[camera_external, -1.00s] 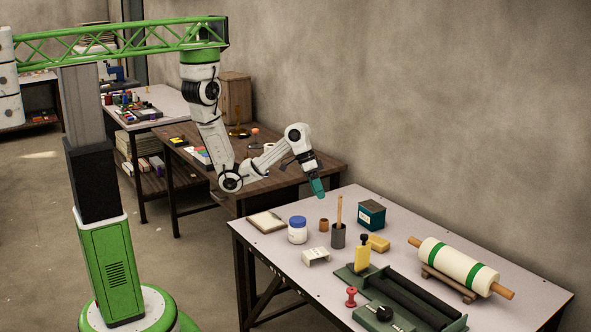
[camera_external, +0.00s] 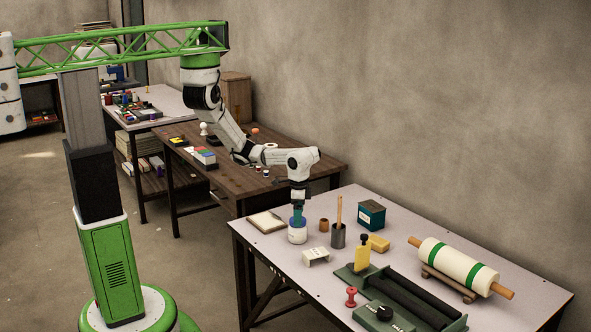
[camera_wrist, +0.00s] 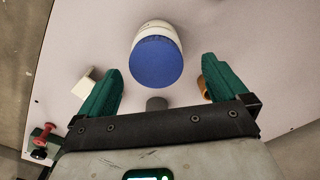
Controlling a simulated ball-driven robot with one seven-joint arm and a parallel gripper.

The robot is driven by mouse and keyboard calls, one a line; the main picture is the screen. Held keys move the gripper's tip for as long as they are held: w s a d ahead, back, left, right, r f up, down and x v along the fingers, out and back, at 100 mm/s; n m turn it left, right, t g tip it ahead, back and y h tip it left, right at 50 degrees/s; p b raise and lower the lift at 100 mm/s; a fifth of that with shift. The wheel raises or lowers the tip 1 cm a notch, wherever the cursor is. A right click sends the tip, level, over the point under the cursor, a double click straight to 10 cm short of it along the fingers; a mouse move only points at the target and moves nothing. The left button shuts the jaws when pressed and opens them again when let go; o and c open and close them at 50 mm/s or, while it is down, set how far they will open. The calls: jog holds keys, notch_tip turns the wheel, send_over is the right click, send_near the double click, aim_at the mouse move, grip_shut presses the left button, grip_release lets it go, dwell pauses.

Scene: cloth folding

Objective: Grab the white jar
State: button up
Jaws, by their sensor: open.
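The white jar (camera_external: 297,236) with a blue lid stands upright on the light table, toward its left end. In the wrist view the jar (camera_wrist: 157,56) shows from above, its blue lid facing the camera. My gripper (camera_external: 297,216) points down at the jar's lid in the external view. In the wrist view my gripper (camera_wrist: 160,80) has its two green fingers wide apart, with nothing held. The lid appears beyond and between the fingertips. I cannot tell whether a finger touches the jar.
Near the jar are a notepad (camera_external: 266,222), a small white bracket (camera_external: 316,256), a small brown pot (camera_external: 324,225) and a dark cup (camera_external: 338,237) with a tall wooden stick. A green box (camera_external: 371,214) and a striped roller (camera_external: 458,267) stand farther right.

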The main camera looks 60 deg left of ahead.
aim_at(298, 231)
jog(key=shift+s+f, duration=0.2)
jog(key=shift+f, duration=2.55)
jog(key=shift+d, duration=0.1)
jog(key=c, duration=1.4)
